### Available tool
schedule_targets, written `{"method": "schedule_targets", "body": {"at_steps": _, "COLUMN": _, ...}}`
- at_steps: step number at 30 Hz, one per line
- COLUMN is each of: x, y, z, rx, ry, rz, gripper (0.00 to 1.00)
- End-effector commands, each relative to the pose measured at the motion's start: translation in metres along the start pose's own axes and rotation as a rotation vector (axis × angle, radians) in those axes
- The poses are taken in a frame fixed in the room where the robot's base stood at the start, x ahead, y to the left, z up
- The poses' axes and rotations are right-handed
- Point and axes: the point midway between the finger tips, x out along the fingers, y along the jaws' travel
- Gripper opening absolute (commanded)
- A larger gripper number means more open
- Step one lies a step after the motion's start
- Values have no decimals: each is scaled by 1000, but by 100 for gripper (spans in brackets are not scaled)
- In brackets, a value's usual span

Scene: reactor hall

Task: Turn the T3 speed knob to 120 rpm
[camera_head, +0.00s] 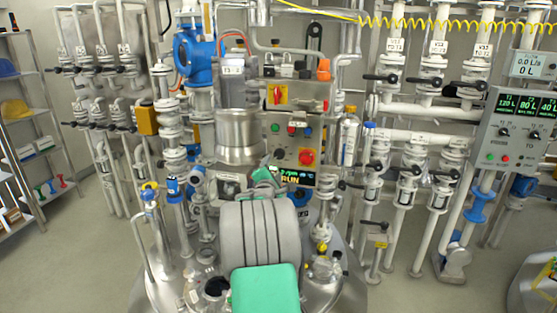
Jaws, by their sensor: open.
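The T3 control box (293,130) stands upright in the middle, beside the motor column with a small T3 label (232,70). It carries a red-yellow switch (277,95), small coloured buttons and a red mushroom button (307,157). Its display (299,180) shows RUN in yellow; the rpm line above is partly covered. My gripper (264,176) shows only as a small green and dark part in front of that corner. Its fingertips are mostly hidden, and I cannot tell whether they touch anything. The jaws are open.
The steel vessel lid with valves (193,270) spreads beneath my arm. A second panel (515,128) with green displays is at the right. Pipes line the back; a shelf (30,110) is at left.

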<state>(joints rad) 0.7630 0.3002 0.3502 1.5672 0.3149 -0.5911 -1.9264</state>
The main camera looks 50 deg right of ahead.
Motion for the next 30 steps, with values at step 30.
{"method": "schedule_targets", "body": {"at_steps": 30, "x": 83, "y": 0, "z": 11, "rx": -49, "ry": -27, "rz": 20, "gripper": 45}}
